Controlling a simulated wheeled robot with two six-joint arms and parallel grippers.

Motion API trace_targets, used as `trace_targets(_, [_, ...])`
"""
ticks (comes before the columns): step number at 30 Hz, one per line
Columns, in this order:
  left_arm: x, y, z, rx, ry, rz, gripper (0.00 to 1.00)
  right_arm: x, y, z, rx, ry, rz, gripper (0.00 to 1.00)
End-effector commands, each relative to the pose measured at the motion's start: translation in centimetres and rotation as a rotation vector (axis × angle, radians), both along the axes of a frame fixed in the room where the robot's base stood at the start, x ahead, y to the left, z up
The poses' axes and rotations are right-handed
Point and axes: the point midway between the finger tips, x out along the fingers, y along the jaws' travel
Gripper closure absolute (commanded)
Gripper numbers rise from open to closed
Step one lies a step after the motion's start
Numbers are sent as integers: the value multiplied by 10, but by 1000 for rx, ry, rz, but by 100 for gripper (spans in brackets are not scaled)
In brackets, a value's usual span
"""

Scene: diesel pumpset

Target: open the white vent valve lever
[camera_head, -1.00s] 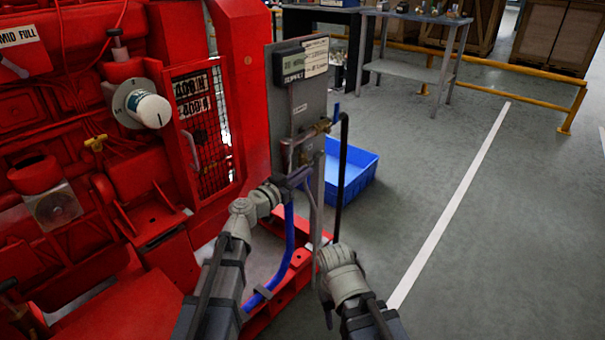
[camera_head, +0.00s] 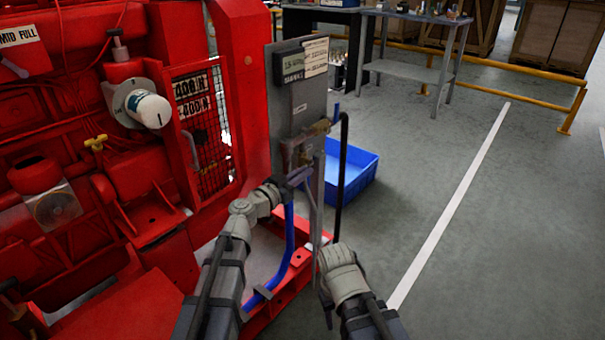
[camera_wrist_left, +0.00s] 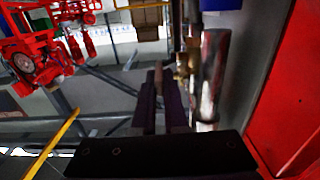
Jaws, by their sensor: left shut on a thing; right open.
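My left gripper (camera_head: 298,178) is at the lower end of the grey panel (camera_head: 300,100), just under brass fittings (camera_head: 321,127). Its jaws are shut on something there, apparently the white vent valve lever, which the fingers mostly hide. In the left wrist view the dark fingers (camera_wrist_left: 163,100) are close together, beside a brass fitting (camera_wrist_left: 182,66) and a shiny pale pipe (camera_wrist_left: 209,75). My right gripper (camera_head: 325,285) is low, below the panel and away from the valve. Its fingers are barely visible; it is open and shows nothing held.
The red engine (camera_head: 110,160) fills the left side. A blue hose (camera_head: 290,232) hangs below the panel, and a dark upright rod (camera_head: 342,180) stands just right of it. A blue bin (camera_head: 358,172) sits behind on the floor. The floor to the right is clear.

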Motion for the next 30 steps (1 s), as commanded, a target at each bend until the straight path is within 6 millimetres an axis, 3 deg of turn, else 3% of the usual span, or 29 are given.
trace_targets(11, [0, 0, -3, -4, -6, 0, 100, 0, 0, -4, 0, 0, 0, 50])
trace_targets(30, [2, -2, -32, -202, -277, -5, 100, 1, 0, -107, 1, -4, -6, 50])
